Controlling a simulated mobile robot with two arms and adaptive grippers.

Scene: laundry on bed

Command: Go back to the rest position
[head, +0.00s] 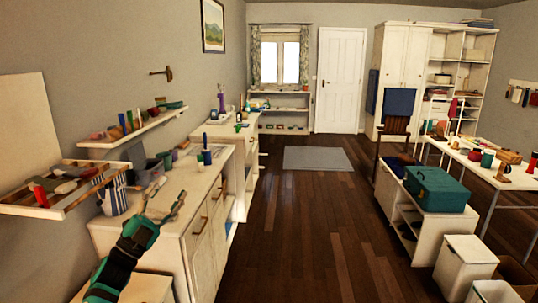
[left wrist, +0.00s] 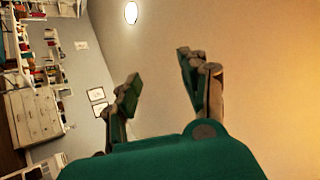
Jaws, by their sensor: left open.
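My left gripper (head: 170,207) is raised at the lower left of the head view, in front of the white dresser (head: 196,215). Its two fingers are spread apart. In the left wrist view the open fingers (left wrist: 165,85) have nothing between them, with wall and ceiling behind. My right gripper is in neither view.
Wall shelves (head: 135,133) and a slatted rack (head: 85,203) with small items are close on the left. A low white cabinet (head: 409,217) bears a teal case (head: 437,188) at right, near a long table (head: 508,179). The wooden floor (head: 310,220) between is clear.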

